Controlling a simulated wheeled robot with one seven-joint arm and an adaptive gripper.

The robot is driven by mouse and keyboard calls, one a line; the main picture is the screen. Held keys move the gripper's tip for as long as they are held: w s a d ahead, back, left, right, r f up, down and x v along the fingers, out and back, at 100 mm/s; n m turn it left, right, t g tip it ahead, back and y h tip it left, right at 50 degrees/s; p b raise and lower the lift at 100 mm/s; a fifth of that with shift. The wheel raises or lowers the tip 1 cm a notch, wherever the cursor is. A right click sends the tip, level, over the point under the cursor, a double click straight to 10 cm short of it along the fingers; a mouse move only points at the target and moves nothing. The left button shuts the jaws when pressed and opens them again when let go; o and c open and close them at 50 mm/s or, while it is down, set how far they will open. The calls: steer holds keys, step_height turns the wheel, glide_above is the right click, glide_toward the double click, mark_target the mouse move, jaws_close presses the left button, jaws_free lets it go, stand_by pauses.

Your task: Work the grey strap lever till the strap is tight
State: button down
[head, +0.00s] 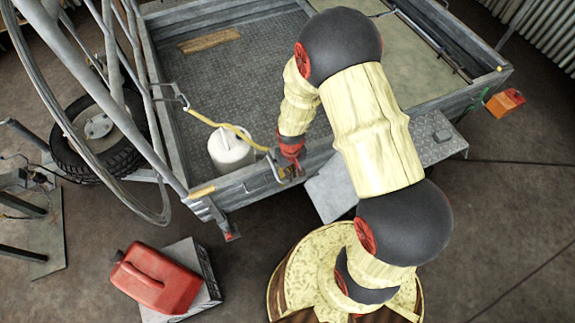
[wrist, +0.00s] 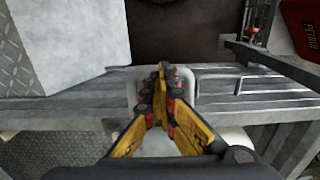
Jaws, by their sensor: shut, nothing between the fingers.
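The yellow strap (head: 236,129) runs from a hook on the trailer's left rail over the white container (head: 228,150) to the near wall. It ends beside my gripper (head: 292,163), where the small lever fitting is largely hidden. In the wrist view my gripper (wrist: 162,72) points at the wall's top edge with its yellow fingers shut together and empty. A pale grey rounded piece (wrist: 139,76), perhaps the strap lever, shows behind and beside the fingertips. I cannot tell whether they touch it or how far it is turned.
The trailer wall (head: 235,195) has a fixed grey loop (wrist: 238,85) near the fingers. A pale plate (head: 330,188) juts out to the right. A red petrol can (head: 157,278) sits on a box at lower left. A spare wheel (head: 98,135) stands left.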

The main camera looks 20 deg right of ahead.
step_height(320, 180, up, 8)
steer(key=p, duration=0.6)
steer(key=shift+r, duration=0.2)
steer(key=shift+w+f, duration=0.1)
steer(key=shift+f, duration=0.05)
steer(key=shift+f+b, duration=1.8)
steer(key=shift+f, duration=0.5)
steer(key=shift+w+f+b, duration=0.15)
steer(key=shift+f+b, duration=0.5)
steer(key=shift+f, duration=0.3)
steer(key=shift+w+f+b, duration=0.15)
steer(key=shift+f+b, duration=0.5)
steer(key=shift+f, duration=0.25)
steer(key=shift+r+p, duration=1.4)
steer(key=shift+r, duration=0.4)
steer(key=r+p, duration=0.2)
steer(key=r, duration=0.1)
steer(key=r+p, duration=0.1)
steer(key=r, duration=0.1)
steer(key=shift+s+p, duration=0.3)
steer(key=shift+p, duration=0.1)
